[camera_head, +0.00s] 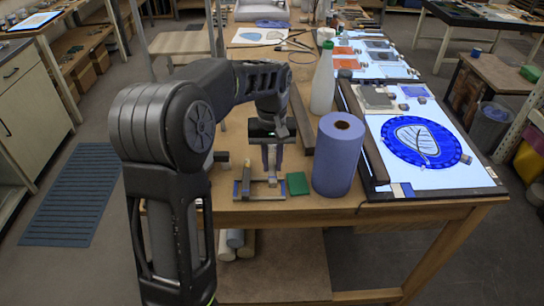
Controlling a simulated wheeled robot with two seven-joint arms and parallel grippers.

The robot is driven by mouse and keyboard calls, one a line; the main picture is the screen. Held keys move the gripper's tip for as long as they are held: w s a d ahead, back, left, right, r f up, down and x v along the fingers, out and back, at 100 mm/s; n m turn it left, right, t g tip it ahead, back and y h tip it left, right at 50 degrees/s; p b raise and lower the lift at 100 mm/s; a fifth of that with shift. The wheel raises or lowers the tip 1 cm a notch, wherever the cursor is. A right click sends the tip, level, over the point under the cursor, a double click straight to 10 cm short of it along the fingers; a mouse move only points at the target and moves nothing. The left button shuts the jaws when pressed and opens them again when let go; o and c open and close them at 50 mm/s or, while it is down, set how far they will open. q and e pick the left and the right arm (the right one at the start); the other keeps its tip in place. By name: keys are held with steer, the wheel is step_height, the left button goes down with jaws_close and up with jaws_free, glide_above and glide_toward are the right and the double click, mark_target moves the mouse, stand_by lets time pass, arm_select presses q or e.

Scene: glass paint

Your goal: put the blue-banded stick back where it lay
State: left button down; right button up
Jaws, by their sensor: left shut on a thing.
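My left gripper (272,168) points down over the front of the wooden table, shut on a thin thing that I take to be the blue-banded stick. The stick is mostly hidden by the fingers, and its band cannot be made out clearly. The fingertips are low, at a small grey rest (258,197) with upright ends. I cannot tell whether the stick touches the rest. My right gripper is out of view.
A green block (298,183) lies just right of the rest, with a tall blue roll (338,160) beyond it. A white bottle (323,80) stands behind. A lit panel (420,180) with a blue leaf design lies at the right. The table's front edge is close.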

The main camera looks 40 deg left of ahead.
arm_select(q)
steer(key=shift+d, duration=0.1)
steer(key=shift+f, duration=0.35)
step_height(320, 180, down, 4)
steer(key=b, duration=0.4)
steer(key=shift+f, duration=0.1)
steer(key=shift+w+a, duration=0.15)
steer(key=shift+a, duration=0.05)
stand_by(0.6)
steer(key=shift+f, duration=0.35)
stand_by(0.7)
steer(key=c, duration=1.2)
jaws_free()
